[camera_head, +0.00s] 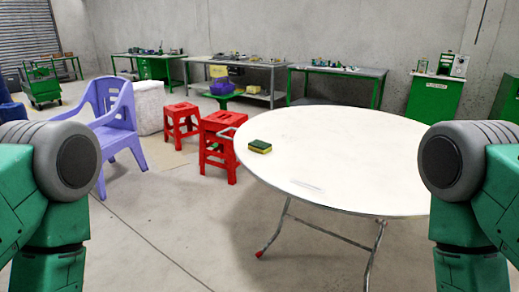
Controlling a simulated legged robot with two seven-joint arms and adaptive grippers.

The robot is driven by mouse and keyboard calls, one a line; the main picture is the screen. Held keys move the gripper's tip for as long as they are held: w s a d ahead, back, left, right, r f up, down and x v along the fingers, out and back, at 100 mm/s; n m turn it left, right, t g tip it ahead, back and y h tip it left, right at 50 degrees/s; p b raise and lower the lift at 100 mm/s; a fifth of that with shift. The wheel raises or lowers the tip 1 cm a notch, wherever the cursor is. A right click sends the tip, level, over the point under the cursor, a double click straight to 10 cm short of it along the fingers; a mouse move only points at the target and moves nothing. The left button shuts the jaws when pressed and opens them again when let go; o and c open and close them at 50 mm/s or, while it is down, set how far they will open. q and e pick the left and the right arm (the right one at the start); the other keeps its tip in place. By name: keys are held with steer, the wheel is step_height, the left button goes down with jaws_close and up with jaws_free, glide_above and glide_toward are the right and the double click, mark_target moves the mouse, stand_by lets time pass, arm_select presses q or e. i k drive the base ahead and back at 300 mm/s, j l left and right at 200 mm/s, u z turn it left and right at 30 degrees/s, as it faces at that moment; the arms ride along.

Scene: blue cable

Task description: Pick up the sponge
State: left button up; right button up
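The sponge (260,146) is small, with a dark green top and a yellow lower layer. It lies flat near the left edge of a white round table (350,150). My green and grey arm parts show at the left and right edges of the head view, well apart from the sponge. Neither gripper shows in the view.
A faint, thin clear item (308,186) lies near the table's front edge. Two red stools (182,122) and a purple chair (120,125) stand left of the table. Workbenches (235,63) line the back wall. The floor in front is clear, apart from the table's metal legs.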

mark_target(258, 146)
steer(key=i+l+u, duration=0.1)
steer(key=i+u, duration=0.35)
steer(key=i+l+u, duration=0.3)
steer(key=i+u, duration=0.15)
